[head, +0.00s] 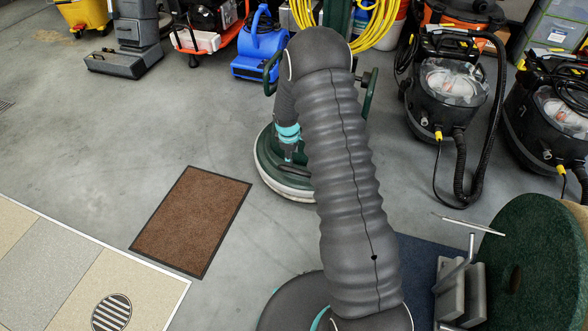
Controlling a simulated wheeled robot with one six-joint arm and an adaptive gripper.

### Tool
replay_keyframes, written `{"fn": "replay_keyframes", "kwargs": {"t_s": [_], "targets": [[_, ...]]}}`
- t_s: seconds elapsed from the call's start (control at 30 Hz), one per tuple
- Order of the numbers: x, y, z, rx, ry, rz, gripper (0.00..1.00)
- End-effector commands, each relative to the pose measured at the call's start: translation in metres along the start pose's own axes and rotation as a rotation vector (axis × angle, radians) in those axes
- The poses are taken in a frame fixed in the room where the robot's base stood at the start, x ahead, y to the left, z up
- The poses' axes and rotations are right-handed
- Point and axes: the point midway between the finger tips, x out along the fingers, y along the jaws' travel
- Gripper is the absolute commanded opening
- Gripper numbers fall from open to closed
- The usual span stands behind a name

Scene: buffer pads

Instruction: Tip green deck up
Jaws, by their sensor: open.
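The green deck (263,160) is a round, low floor-machine base with a pale skirt (285,188) around its lower edge, behind my arm in the head view. It looks flat on the floor. My arm hides its right part and middle. My gripper (291,160) hangs below a teal ring over the deck's left part, with its fingers pointing down. The gripper is open, and nothing shows between its fingers. I cannot tell whether it touches the deck. A dark green handle (369,90) shows right of my arm.
A brown mat (190,222) lies left of the deck, with bare concrete around it. A blue blower (262,45) stands behind. Black vacuums (447,90) with hoses stand at right. A large green pad (535,265) stands at lower right beside a metal bracket (455,275).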

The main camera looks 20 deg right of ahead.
Motion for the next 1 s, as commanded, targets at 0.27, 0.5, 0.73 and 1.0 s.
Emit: {"fn": "replay_keyframes", "kwargs": {"t_s": [0.27,0.5,0.73,1.0], "targets": [[0.055,-0.001,0.001,0.002,-0.001,-0.002,0.49],[0.090,0.000,0.001,0.002,-0.001,-0.001,0.49],[0.103,0.000,0.001,0.003,-0.001,-0.001,0.49],[0.104,0.000,0.001,0.003,0.000,0.000,0.49]]}}
